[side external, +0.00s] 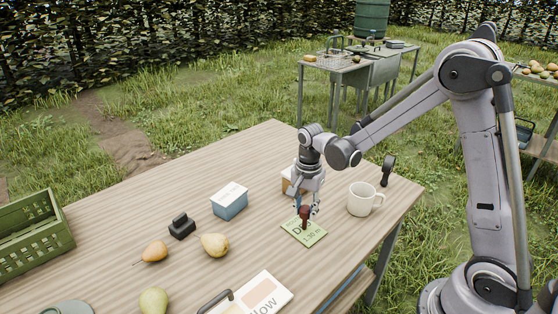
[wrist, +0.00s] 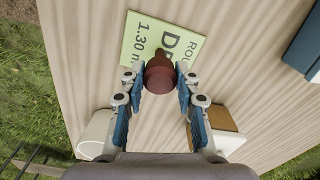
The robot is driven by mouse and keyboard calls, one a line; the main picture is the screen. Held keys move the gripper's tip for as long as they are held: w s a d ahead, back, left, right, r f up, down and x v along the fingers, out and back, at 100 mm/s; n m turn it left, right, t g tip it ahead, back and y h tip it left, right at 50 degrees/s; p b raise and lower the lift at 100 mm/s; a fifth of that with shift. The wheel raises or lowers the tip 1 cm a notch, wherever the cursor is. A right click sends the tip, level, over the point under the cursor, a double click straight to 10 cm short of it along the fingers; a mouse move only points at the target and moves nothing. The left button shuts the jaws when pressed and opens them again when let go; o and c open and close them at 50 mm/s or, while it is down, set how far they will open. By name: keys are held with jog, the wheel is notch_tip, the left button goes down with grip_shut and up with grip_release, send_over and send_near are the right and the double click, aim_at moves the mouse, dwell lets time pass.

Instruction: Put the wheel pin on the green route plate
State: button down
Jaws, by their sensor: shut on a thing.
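The wheel pin (wrist: 160,76) is a dark red-brown piece with a rounded head, held between my gripper's fingers. In the side external view the wheel pin (side external: 305,213) looks upright over the green route plate (side external: 310,236). My gripper (side external: 305,208) points down there and is shut on the pin. In the wrist view the green route plate (wrist: 142,32) lies flat on the table beyond my gripper (wrist: 160,88), its print partly hidden by the pin. I cannot tell whether the pin's lower end touches the plate.
A white mug (side external: 361,200) stands close on the right, and a brown box (side external: 288,182) stands just behind my gripper. A blue-and-white box (side external: 229,202), a black block (side external: 181,227) and pears (side external: 215,245) are to the left. A green crate (side external: 36,240) is at far left.

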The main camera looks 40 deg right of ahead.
jog(key=c, duration=1)
grip_release()
jog(key=shift+o, duration=0.2)
notch_tip(320, 180, up, 12)
jog(key=s+a+r+n+t, duration=0.1)
jog(key=s+a+n+t, duration=0.1)
jog(key=s+n, duration=0.4)
jog(key=s+a+r+n+t, duration=0.1)
jog(key=s+a+n+t, duration=0.1)
jog(key=s+n+t, duration=0.3)
jog(key=s+n, duration=0.1)
jog(key=n, duration=0.3)
jog(key=shift+s+r, duration=0.2)
jog(key=shift+s, duration=0.15)
